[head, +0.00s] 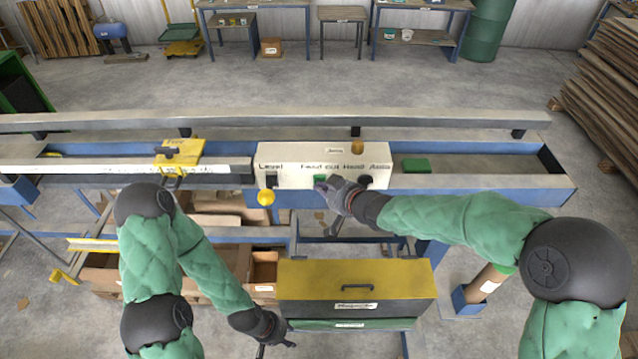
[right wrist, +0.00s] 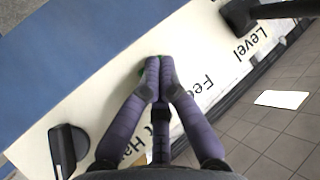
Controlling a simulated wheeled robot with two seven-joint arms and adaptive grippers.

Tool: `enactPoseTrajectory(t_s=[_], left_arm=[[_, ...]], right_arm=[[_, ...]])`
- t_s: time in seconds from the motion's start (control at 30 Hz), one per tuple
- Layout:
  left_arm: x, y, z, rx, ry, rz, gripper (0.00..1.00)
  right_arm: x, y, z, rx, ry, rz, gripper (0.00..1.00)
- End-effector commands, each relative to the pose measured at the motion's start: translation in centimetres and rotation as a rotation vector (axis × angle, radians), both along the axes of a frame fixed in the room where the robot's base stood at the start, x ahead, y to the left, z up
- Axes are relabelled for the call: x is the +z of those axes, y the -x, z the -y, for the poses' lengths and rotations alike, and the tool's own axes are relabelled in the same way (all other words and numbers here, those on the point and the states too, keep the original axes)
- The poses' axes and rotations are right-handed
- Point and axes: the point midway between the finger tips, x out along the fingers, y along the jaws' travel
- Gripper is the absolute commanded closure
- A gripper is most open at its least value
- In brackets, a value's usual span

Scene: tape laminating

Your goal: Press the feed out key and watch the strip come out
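The cream control box (head: 270,180) sits on the blue machine frame, with the words Level, Feed out, Hand and Auto on it. The green feed out key (head: 319,179) is on its front. My right gripper (head: 326,186) is at this key. In the right wrist view its purple fingers (right wrist: 160,62) are together, with their tips over the green key (right wrist: 141,72), which is mostly hidden. I cannot tell whether they press it. My left gripper (head: 288,344) is low, beside the yellow-topped magazine box (head: 300,280), away from the key. No strip can be made out clearly.
A yellow-knobbed lever (head: 266,197) hangs left of the key, and a black switch (head: 365,181) is to its right. A green block (head: 416,165) lies on the rail. A yellow stop (head: 185,152) stands at left. Cardboard boxes (head: 220,262) are below.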

Motion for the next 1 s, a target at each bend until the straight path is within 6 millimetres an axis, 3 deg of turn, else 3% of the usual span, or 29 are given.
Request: enactPoseTrajectory(t_s=[0.37,1.0], left_arm=[[-0.2,0.0,0.0,0.000,0.000,0.000,0.60],[-2.5,0.0,0.0,0.000,0.000,0.000,0.60]], right_arm=[[0.0,0.5,0.0,0.002,0.000,0.002,1.00],[-0.1,5.8,-0.1,0.002,0.001,0.001,1.00]])
